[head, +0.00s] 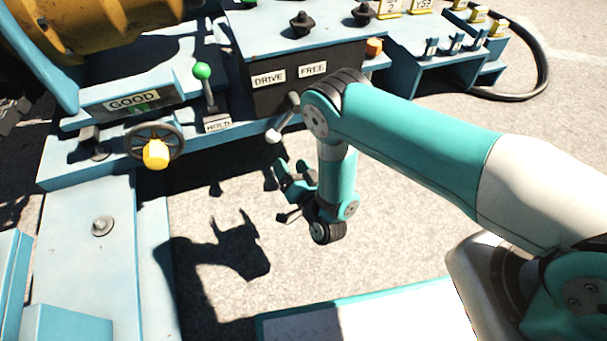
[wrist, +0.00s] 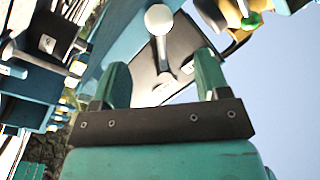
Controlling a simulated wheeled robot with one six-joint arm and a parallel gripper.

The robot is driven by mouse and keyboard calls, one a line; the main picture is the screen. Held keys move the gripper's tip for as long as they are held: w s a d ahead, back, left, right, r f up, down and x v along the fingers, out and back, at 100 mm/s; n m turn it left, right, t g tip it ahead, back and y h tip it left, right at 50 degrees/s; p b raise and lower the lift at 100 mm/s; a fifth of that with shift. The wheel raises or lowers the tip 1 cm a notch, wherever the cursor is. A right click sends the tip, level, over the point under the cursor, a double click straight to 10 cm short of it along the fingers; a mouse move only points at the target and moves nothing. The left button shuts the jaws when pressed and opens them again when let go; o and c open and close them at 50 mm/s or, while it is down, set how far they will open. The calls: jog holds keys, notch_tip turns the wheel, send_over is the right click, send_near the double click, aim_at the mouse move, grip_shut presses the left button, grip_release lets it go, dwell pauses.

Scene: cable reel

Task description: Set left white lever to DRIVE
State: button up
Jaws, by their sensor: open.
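A lever with a white ball knob (head: 273,136) sticks out below the dark panel with the DRIVE label (head: 268,77) on the left and the FREE label (head: 312,69) on the right. Its shaft leans down and left; its upper end is close to my arm's elbow. My gripper (head: 287,172) is open and empty, just below the knob in the head view. In the wrist view the white knob (wrist: 158,19) shows beyond and between the fingertips of my gripper (wrist: 162,60), apart from them. A second pale-knobbed lever (wrist: 77,68) shows at the left of the wrist view.
A green-knobbed lever (head: 202,71) stands by the HOLD label (head: 218,126). A handwheel with a yellow knob (head: 155,152) and a GOOD gauge (head: 133,102) are further left. My arm covers part of the panel's right side. Open ground lies below the lever.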

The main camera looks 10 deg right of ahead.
jog(key=p+v, duration=0.6)
jog(key=p, duration=0.5)
jog(key=shift+p, duration=0.4)
jog(key=shift+d, duration=0.1)
